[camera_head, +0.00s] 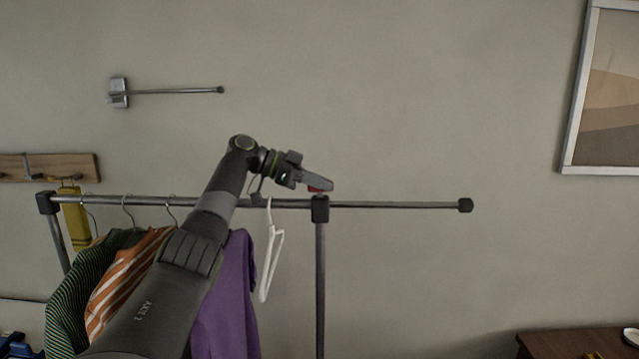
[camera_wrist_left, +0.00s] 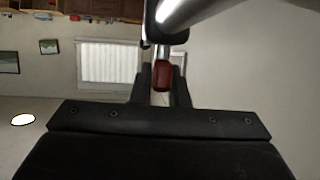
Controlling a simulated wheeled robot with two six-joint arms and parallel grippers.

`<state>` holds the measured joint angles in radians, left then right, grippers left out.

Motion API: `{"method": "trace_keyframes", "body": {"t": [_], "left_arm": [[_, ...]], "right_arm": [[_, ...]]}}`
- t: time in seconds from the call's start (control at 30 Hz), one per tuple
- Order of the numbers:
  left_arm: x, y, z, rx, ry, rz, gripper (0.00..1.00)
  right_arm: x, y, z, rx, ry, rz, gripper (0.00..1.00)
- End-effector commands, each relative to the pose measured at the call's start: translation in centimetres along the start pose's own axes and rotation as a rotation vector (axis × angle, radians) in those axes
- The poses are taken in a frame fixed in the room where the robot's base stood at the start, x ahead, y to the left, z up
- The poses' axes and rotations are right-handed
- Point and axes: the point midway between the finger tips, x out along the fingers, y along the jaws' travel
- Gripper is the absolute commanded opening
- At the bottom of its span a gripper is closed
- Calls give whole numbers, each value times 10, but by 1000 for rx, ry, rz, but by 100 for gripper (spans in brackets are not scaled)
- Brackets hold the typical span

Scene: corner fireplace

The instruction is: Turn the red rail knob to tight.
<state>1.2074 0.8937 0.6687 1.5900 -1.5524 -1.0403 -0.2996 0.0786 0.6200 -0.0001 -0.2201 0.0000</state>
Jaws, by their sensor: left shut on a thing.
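The red rail knob (camera_head: 321,186) sits at the top of the garment rack's right-hand post, by the joint with the rail. My left gripper (camera_head: 318,183) reaches it from the left and is shut on it, hiding much of it. In the left wrist view the red knob (camera_wrist_left: 162,77) lies between the two dark fingers of my left gripper (camera_wrist_left: 161,84), with a metal stem beyond it. The black joint (camera_head: 320,209) joins the rail (camera_head: 395,205) to the upright post (camera_head: 320,285). My right gripper is not in view.
A white hanger (camera_head: 270,262) hangs just left of the post. Several garments, including a purple one (camera_head: 228,300), hang further left, partly behind my left arm. A metal wall arm (camera_head: 165,91) sticks out above.

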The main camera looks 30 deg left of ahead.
Motion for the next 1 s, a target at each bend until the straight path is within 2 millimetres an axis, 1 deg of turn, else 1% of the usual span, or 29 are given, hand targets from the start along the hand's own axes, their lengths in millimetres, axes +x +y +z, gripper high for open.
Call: {"method": "trace_keyframes", "body": {"t": [0.03,0.17,0.2,0.33,0.6,0.73,0.87,1.0], "left_arm": [[2,0,3,-3,-6,4,0],[2,0,3,-3,-7,4,0],[2,0,3,-3,-7,4,20],[1,0,3,-3,-5,3,36],[0,0,2,-2,-3,1,36],[-8,0,3,-2,-3,-1,36],[-29,0,5,-1,-2,-3,36],[-63,0,4,-2,0,-3,36]], "right_arm": [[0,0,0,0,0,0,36],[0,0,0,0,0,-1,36],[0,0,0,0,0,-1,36],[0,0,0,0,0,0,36],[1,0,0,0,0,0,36],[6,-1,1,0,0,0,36],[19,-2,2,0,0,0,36],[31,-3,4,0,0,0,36]]}}
